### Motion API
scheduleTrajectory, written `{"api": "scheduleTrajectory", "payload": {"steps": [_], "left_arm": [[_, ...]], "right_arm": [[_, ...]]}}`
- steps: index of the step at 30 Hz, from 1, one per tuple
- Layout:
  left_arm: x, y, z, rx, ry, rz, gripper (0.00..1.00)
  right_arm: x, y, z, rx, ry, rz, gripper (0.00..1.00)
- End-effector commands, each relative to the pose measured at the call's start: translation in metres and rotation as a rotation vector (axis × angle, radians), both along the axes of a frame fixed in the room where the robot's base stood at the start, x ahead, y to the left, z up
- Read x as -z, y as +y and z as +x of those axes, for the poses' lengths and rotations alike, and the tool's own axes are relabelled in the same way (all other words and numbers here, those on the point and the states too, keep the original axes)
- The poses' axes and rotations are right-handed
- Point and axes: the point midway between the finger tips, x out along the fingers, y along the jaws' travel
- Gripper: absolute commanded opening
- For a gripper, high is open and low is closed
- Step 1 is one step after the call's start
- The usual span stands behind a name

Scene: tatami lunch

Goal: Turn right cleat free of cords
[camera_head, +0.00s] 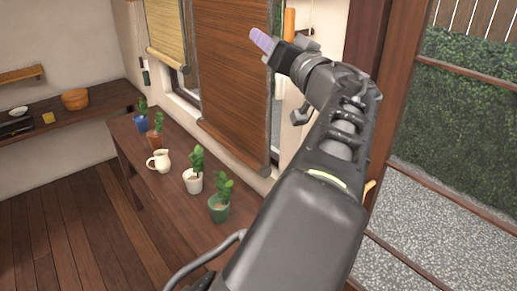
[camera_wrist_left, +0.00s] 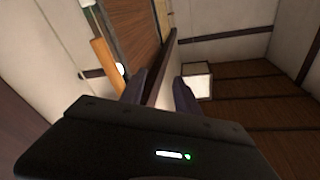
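My left gripper (camera_head: 263,41) is raised in front of the brown slatted blind (camera_head: 225,95), near its right edge. In the left wrist view its two dark fingers (camera_wrist_left: 158,88) stand apart with nothing held between them. An orange-brown upright piece (camera_head: 289,22) is on the wall just right of the gripper; it also shows in the left wrist view (camera_wrist_left: 105,62), left of the fingers, with a small white piece beside it. A small grey fitting (camera_head: 299,116) shows lower on the wall, partly behind my arm. I cannot tell which is the right cleat or how any cords lie. My right gripper is out of view.
A wooden bench (camera_head: 128,152) below the window bears potted plants, including one in a green pot (camera_head: 218,209), and a cream jug (camera_head: 159,161). A pale blind (camera_head: 168,30) hangs left. A shelf (camera_head: 95,100) with a bowl (camera_head: 75,99) is farther left. Glazed doors are right.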

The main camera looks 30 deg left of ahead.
Motion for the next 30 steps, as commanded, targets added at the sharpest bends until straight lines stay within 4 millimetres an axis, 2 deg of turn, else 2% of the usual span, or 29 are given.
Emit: {"api": "scheduleTrajectory", "payload": {"steps": [6, 15, 21, 30], "left_arm": [[0.041, 0.027, 0.006, 0.043, 0.124, -0.092, 0.38], [0.099, 0.056, 0.011, 0.136, 0.244, -0.241, 0.38], [0.141, 0.069, 0.014, 0.221, 0.297, -0.350, 0.38], [0.205, 0.074, 0.021, 0.365, 0.337, -0.517, 0.38]], "right_arm": [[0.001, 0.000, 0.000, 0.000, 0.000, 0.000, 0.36], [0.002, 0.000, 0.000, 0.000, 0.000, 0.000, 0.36], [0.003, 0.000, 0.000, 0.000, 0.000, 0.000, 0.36], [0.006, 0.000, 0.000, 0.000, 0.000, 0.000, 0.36]]}}
